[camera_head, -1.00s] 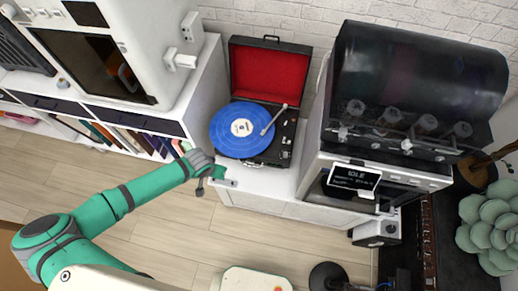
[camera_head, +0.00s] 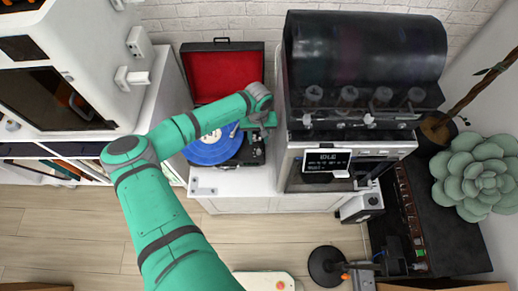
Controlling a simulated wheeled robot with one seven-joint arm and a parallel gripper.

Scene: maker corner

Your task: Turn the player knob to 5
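The record player (camera_head: 255,156) is a black case with an open red-lined lid (camera_head: 222,73) and a blue record (camera_head: 212,152) on its deck. It stands on a white cabinet against the brick wall. My green arm reaches across the record from the lower left and hides part of it. My gripper (camera_head: 262,130) is over the right side of the deck, near the tonearm. Its fingers are too small and covered to tell whether they are open or touching anything. The player knob and its setting cannot be made out.
Right of the player stands a large white and black machine (camera_head: 366,140) with a screen reading IDLE. A tall white unit (camera_head: 75,60) stands at the left. A green succulent (camera_head: 475,175) and a black stand (camera_head: 326,264) are at the right.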

